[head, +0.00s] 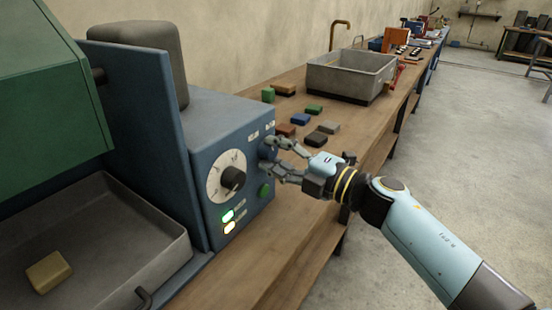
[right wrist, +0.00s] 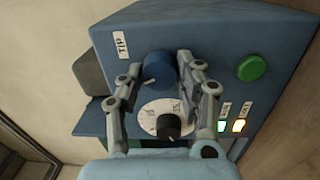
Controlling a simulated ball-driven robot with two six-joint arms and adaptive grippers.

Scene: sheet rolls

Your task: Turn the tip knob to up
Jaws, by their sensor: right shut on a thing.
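The tip knob (right wrist: 157,66) is a round blue knob beside a white TIP label (right wrist: 122,44) on the front panel of a blue control box (head: 235,122). My right gripper (head: 272,159) is at the upper right of that panel in the head view. In the right wrist view its two fingers (right wrist: 157,72) are shut on the tip knob, one on each side. A pale mark on the knob points toward the lower left of the wrist picture. In the head view the fingers mostly hide the knob. My left gripper is not in view.
A black knob (head: 233,178) on a white dial, a green button (head: 264,191) and lit green and yellow lights (head: 228,221) share the panel. A grey tray (head: 110,205) holds a tan block (head: 48,272). Small coloured blocks and a grey bin (head: 350,75) lie along the bench.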

